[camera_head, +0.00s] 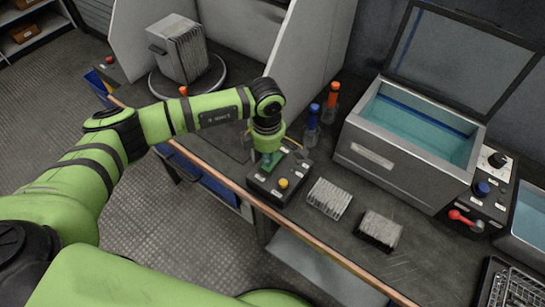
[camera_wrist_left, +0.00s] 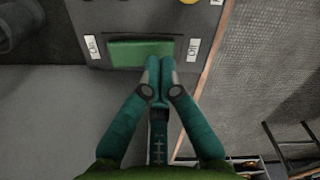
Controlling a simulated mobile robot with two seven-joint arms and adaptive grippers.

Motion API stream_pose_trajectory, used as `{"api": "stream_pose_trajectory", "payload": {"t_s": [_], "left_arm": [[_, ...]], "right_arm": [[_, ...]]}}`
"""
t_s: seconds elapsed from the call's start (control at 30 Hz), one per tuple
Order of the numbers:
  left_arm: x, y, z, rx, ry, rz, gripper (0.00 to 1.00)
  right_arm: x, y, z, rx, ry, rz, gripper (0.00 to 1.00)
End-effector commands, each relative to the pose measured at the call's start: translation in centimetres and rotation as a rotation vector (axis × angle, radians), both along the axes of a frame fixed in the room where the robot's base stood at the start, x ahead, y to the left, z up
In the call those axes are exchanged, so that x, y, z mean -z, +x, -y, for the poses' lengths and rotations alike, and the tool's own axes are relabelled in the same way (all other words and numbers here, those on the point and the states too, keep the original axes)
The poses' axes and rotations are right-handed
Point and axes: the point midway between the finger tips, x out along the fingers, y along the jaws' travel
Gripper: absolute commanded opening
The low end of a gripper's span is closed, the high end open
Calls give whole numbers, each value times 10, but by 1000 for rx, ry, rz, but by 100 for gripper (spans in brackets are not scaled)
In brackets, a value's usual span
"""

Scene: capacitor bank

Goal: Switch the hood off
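A dark control box (camera_head: 264,188) stands near the front edge of the bench, with a yellow button (camera_head: 283,183) on its top. In the left wrist view a wide green rocker switch (camera_wrist_left: 135,53) sits on the box between a label reading "On" at its left and one reading "Off" (camera_wrist_left: 193,50) at its right. My left gripper (camera_wrist_left: 160,66) is shut and empty, its fingertips together at the rocker's lower edge, toward the "Off" side. I cannot tell whether they touch it. In the head view the left gripper (camera_head: 269,158) points down over the box. My right gripper is not in view.
A grey finned block (camera_head: 178,48) stands on a round plate between pale panels. Blue-capped (camera_head: 312,123) and orange-capped (camera_head: 331,103) bottles stand behind the box. Two finned blocks (camera_head: 329,198) (camera_head: 379,230) lie right of it. An open liquid-filled tank (camera_head: 392,166) stands farther right.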

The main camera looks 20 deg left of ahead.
Motion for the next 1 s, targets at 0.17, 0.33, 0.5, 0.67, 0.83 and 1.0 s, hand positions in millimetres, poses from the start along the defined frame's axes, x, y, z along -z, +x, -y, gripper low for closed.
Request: {"api": "stream_pose_trajectory", "payload": {"t_s": [0.17, 0.33, 0.5, 0.67, 0.83, 1.0], "left_arm": [[-18, 1, 0, 0, 0, 2, 0], [-32, 0, 0, 0, 0, 1, 0], [-45, 0, 0, -1, 0, 0, 0], [-55, 0, 0, -2, 0, 1, 0], [-55, 0, 0, -2, 0, 0, 0], [-55, 0, 0, -1, 0, 0, 0]], "right_arm": [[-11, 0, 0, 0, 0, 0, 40], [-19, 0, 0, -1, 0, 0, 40], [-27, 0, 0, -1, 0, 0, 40], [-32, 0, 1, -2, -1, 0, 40], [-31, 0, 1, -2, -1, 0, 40], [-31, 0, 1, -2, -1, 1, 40]]}}
